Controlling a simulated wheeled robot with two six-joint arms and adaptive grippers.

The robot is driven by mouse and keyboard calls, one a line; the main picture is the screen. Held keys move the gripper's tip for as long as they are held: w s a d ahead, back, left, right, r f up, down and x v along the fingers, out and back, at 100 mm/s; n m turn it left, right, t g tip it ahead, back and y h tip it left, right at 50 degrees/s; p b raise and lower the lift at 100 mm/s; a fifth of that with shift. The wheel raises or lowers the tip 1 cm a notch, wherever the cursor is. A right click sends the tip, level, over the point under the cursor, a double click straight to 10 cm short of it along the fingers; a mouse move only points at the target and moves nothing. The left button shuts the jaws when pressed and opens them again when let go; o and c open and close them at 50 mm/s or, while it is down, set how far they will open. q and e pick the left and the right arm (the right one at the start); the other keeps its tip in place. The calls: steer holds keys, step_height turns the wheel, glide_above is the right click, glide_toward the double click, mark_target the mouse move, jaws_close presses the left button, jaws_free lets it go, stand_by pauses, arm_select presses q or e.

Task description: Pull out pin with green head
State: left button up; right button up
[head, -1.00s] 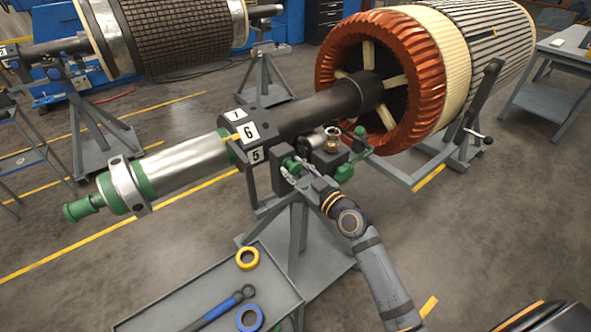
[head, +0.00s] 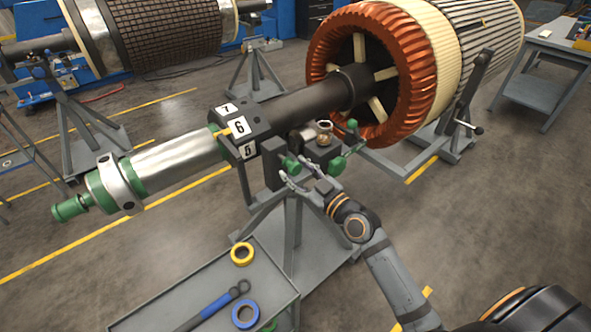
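The pin's green head (head: 290,163) sticks out of the dark block on the grey stand, just below the numbered collar. My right gripper (head: 288,176) is at the head's near side, its fingers apart and pointing at it. I see nothing between the fingers. Whether a fingertip touches the head is too small to tell. The pin's shank is hidden in the block. My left gripper is not in view.
The dark shaft (head: 300,105) runs above to the copper-wound rotor (head: 328,45). A grey tray (head: 190,290) with tape rolls stands in front.

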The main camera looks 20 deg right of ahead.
mark_target(297, 164)
steer(key=shift+o, duration=0.4)
steer(key=shift+r, duration=0.1)
step_height(297, 164, up, 10)
steer(key=shift+f, duration=0.1)
stand_by(0.4)
